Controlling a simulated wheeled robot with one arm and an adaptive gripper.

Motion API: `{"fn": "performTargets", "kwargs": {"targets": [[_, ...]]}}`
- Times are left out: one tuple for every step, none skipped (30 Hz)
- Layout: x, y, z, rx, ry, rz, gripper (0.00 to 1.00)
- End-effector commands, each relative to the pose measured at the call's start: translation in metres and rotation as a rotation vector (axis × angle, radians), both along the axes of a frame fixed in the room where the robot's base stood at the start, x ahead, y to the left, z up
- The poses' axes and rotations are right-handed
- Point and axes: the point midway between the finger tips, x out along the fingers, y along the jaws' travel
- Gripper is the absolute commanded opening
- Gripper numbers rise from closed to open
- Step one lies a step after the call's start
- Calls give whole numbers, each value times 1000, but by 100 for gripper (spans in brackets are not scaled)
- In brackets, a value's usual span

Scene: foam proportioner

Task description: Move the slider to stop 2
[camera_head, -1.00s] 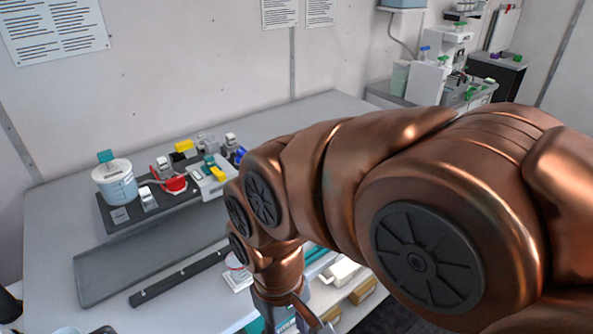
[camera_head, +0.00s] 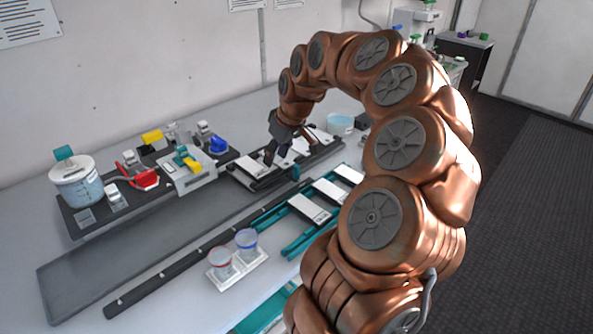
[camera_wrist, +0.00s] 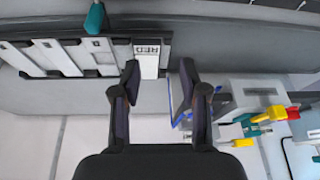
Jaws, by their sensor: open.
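A teal upright piece (camera_head: 296,172) stands at the front edge of a black rack (camera_head: 262,184) with white plates, and I take it for the slider's handle. It also shows in the wrist view (camera_wrist: 95,19). I cannot read any stop numbers. My gripper (camera_head: 278,153) is over the rack, behind the teal piece. In the wrist view my gripper (camera_wrist: 160,70) is open. The end of a white plate marked RED (camera_wrist: 148,62) lies between or just beyond its fingertips. I cannot tell whether they touch it. The teal piece is apart from the fingers.
A dark rail (camera_head: 180,261) with studs runs along the bench. Teal racks with white plates (camera_head: 310,209) lie in front, near two small jars (camera_head: 233,254). A device with a white pot (camera_head: 77,184) and valves stands at the left. The long grey tray (camera_head: 130,248) is empty.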

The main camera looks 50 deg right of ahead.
Motion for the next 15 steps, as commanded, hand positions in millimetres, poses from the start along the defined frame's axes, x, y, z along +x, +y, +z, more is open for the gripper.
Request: {"fn": "performTargets", "kwargs": {"targets": [[-1,-25,-11,-2,-7,-31,44],[-2,-37,-15,-6,-10,-43,44],[-4,-52,-18,-13,-16,-58,44],[-6,-62,-21,-18,-20,-70,44],[-7,-70,-23,-21,-23,-79,44],[-9,-78,-25,-25,-25,-87,44],[-10,-82,-27,-26,-25,-92,44],[-11,-86,-29,-28,-25,-95,44],[-11,-89,-30,-29,-25,-98,44],[-11,-90,-31,-30,-25,-99,44],[-11,-91,-32,-31,-25,-100,44],[-11,-91,-34,-31,-24,-100,44],[-10,-91,-35,-31,-23,-99,44],[-9,-91,-37,-31,-23,-99,44],[-8,-90,-40,-30,-21,-99,44]]}}
